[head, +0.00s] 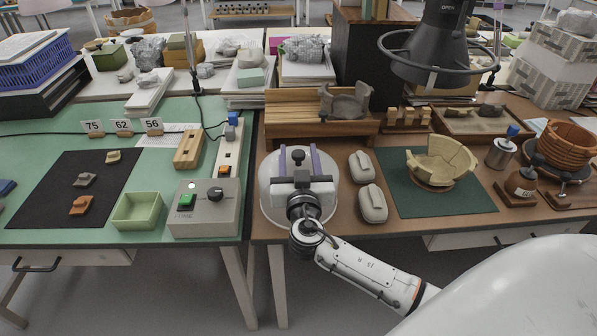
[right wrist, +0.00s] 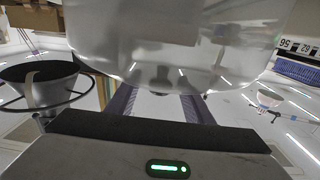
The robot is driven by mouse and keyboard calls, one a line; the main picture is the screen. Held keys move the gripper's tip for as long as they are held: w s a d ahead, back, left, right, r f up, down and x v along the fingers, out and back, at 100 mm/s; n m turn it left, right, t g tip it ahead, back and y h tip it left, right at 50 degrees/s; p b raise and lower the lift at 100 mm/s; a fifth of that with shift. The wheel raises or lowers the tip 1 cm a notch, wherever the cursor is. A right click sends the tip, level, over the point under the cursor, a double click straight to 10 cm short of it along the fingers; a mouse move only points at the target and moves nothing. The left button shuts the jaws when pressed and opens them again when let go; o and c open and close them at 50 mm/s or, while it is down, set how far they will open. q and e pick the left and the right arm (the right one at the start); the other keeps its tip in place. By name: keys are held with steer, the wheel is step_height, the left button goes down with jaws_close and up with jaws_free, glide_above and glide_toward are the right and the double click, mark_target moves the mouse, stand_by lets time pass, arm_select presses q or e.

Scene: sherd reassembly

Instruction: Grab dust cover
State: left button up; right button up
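The dust cover (head: 268,200) is a pale, see-through round cover at the front left of the brown table, and it fills the top of the right wrist view (right wrist: 170,30). It has a dark knob (head: 298,156) on it. My right gripper (head: 299,160) is over the cover, with its two purple fingers apart on either side of the knob. In the right wrist view, the fingers (right wrist: 160,105) also stand apart, with a gap between them. I cannot tell whether they touch the knob. The gripper body hides the cover's middle. My left gripper is not in view.
Two pale rounded cases (head: 372,203) lie close to the right of the cover. A dark green mat (head: 470,200) bears a partly rebuilt bowl (head: 441,160). A wooden slatted stand (head: 290,123) is behind. A grey control box (head: 205,215) stands left on the green table.

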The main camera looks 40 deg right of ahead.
jaws_close()
steer(key=shift+r, duration=0.1)
